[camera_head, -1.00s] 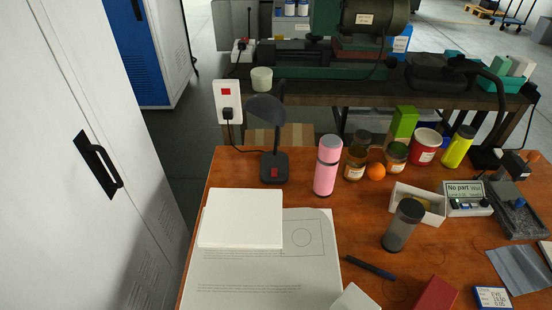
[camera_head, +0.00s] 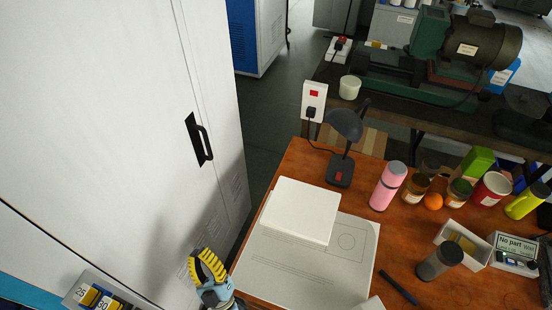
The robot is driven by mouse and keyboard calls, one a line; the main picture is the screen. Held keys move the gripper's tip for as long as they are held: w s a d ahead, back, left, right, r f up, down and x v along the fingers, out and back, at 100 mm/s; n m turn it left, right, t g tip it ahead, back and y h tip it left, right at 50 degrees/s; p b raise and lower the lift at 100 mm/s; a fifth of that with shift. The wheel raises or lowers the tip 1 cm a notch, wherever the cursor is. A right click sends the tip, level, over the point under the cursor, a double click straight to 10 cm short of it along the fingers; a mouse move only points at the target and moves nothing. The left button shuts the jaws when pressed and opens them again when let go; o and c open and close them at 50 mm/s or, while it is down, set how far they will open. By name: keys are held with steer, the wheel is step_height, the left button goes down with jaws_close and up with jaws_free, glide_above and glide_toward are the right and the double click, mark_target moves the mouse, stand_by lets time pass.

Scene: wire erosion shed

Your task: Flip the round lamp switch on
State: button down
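A dark desk lamp (camera_head: 346,124) with a rounded shade stands upright at the back left of the wooden table. A small red switch (camera_head: 339,176) sits on its base; its position is too small to tell. I see no glow from the shade. A white socket plate (camera_head: 313,99) with a red rocker and a black plug stands behind the lamp. A yellow and black ribbed part at the bottom edge appears to be my gripper (camera_head: 209,266). It is well in front and left of the lamp, apart from it. I cannot tell whether it is open or shut.
A white block (camera_head: 301,210) and a paper sheet (camera_head: 345,262) lie in front of the lamp. A pink bottle (camera_head: 388,186), jars and an orange (camera_head: 433,201) stand to its right. A white cabinet (camera_head: 110,120) fills the left. A bench with a green machine (camera_head: 400,75) stands behind.

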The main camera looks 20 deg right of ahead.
steer(key=w+d+f+m+g+h, duration=0.2)
steer(key=w+d+m+g+h, duration=0.25)
steer(key=w+d, duration=0.75)
steer(key=w+d+f+m+g+h, duration=0.1)
steer(key=w+d+m+g+h, duration=0.3)
steer(key=w+d, duration=0.8)
steer(key=s+d+m+g+h, duration=0.1)
steer(key=d+m+g, duration=0.45)
steer(key=d, duration=0.95)
steer(key=s+d+r+m+g, duration=0.2)
steer(key=s+d+m+g, duration=0.1)
steer(key=s+d+g, duration=0.4)
steer(key=shift+s+d+r, duration=0.3)
steer(key=shift+s+d, duration=0.95)
